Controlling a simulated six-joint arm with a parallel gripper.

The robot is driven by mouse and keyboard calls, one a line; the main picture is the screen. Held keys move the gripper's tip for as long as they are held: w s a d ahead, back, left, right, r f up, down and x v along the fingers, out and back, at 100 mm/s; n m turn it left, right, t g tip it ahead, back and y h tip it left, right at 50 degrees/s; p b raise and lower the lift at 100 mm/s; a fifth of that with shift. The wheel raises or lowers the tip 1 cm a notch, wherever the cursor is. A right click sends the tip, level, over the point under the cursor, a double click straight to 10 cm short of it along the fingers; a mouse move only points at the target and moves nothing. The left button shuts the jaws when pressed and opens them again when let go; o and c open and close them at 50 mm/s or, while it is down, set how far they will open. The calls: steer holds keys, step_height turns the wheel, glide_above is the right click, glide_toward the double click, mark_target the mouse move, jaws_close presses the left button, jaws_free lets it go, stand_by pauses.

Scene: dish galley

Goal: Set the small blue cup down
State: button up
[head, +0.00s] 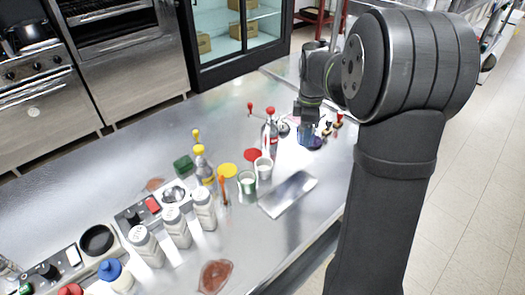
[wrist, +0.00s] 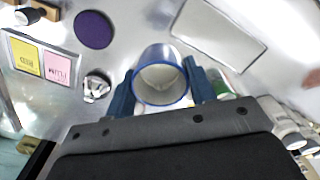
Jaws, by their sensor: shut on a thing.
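The small blue cup (wrist: 161,84) is between the two blue fingers of my gripper (wrist: 161,90) in the wrist view. My gripper is shut on it. Its blue rim faces the camera, and its pale inside looks empty. In the head view my gripper (head: 308,122) is at the far right part of the counter, with the blue cup (head: 305,139) at its tip, partly hidden by the fingers. A purple disc (wrist: 94,30) lies up and left of the cup in the wrist view. In the head view the purple disc (head: 316,143) is just right of the cup. I cannot tell how high the cup is.
A bottle with a red cap (head: 270,135) stands left of my gripper. A grey rectangular tray (head: 288,194) lies nearer. Small stamp-like items (head: 338,119) stand right.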

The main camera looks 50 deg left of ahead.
mark_target(270, 113)
steer(key=s+a+f, duration=0.2)
steer(key=s+a, duration=0.6)
steer(key=a, duration=0.6)
steer(key=shift+n, duration=0.3)
steer(key=shift+s+a+f, duration=0.15)
steer(key=shift+a+f, duration=0.05)
steer(key=shift+f, duration=1.85)
steer(key=shift+s+a+f, duration=0.1)
steer(key=shift+a+f, duration=0.05)
steer(key=shift+f, duration=1.85)
steer(key=shift+f, duration=0.15)
steer(key=o, duration=1)
step_height(270, 113, up, 12)
steer(key=shift+r, duration=0.2)
